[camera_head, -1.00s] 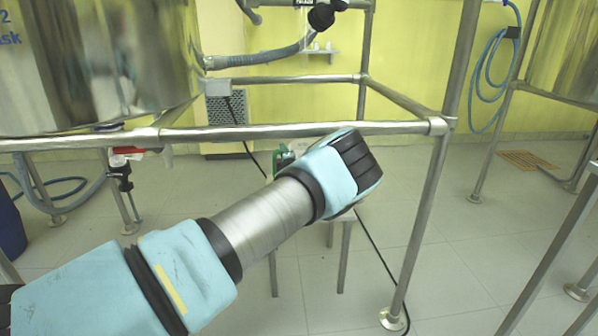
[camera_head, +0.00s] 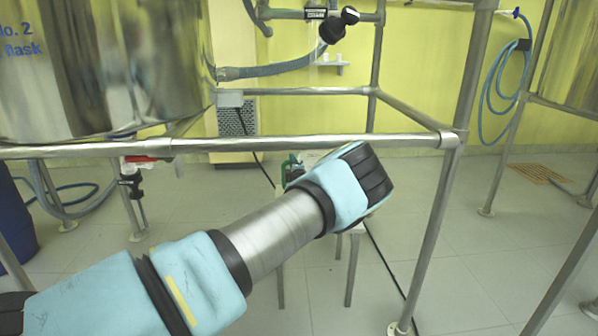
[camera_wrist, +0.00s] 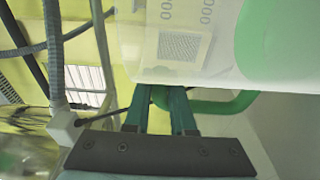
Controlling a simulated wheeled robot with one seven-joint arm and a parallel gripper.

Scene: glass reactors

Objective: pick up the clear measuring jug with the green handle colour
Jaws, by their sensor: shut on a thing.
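The clear measuring jug (camera_wrist: 180,62) fills the upper middle of the wrist view, see-through with faint printed marks. Its green handle (camera_wrist: 225,106) curves below it and passes between the dark teal fingers of my gripper (camera_wrist: 158,97). The gripper is shut on the handle. A broad green area (camera_wrist: 285,40) shows at the upper right of the wrist view; I cannot tell which part it is. In the head view only a bit of green (camera_head: 291,168) shows behind my wrist; the gripper fingers and most of the jug are hidden there.
A small stool (camera_head: 353,265) stands under my wrist. A steel frame rail (camera_head: 300,144) crosses behind my arm, with an upright post (camera_head: 432,220) to the right. A large steel vessel (camera_head: 110,70) is at upper left. A blue hose (camera_head: 487,100) hangs on the yellow wall.

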